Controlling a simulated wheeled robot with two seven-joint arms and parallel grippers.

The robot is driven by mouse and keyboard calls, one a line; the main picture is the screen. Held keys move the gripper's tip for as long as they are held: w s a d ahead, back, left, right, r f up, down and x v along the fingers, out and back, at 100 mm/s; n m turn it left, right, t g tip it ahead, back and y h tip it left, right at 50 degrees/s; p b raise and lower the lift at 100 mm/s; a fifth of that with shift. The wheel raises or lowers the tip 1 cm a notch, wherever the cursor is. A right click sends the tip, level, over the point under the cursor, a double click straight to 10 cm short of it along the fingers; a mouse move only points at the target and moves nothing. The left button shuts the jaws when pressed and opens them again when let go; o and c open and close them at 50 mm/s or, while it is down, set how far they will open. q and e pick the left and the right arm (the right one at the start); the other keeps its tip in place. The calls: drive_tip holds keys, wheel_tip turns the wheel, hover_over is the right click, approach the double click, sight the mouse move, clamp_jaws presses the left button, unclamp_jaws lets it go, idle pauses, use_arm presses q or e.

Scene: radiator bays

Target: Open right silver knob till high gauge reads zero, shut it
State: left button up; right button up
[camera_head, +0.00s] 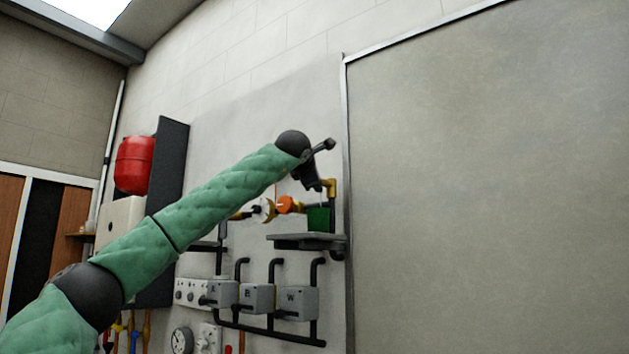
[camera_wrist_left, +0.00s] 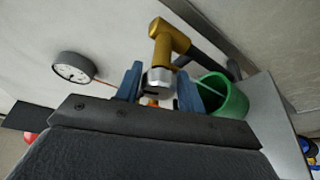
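In the left wrist view a silver knob (camera_wrist_left: 159,80) sits at the end of a brass elbow pipe (camera_wrist_left: 168,42). My left gripper (camera_wrist_left: 160,76) has its two blue fingers on either side of the knob, with what looks like a narrow gap at each side. A round white gauge (camera_wrist_left: 73,68) with a dark rim is to the left; its reading is too small to tell. In the head view my left gripper (camera_head: 311,172) is beside the brass pipe (camera_head: 331,187), and its fingers are hard to make out. My right gripper is not in view.
A green cup (camera_head: 318,219) stands on a grey shelf (camera_head: 300,239) below the brass pipe; it also shows in the wrist view (camera_wrist_left: 232,97). An orange part (camera_head: 287,204) is left of it. Grey boxes (camera_head: 258,298) with black pipes hang below. A red tank (camera_head: 135,165) is at left.

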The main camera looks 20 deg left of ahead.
use_arm(q)
drive_tip(key=shift+o, duration=1.2)
drive_tip(key=shift+s, duration=0.1)
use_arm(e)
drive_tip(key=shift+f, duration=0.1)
use_arm(q)
drive_tip(key=shift+s, duration=0.2)
drive_tip(key=s+r+b, duration=0.1)
drive_tip(key=s+b, duration=0.2)
drive_tip(key=s, duration=0.4)
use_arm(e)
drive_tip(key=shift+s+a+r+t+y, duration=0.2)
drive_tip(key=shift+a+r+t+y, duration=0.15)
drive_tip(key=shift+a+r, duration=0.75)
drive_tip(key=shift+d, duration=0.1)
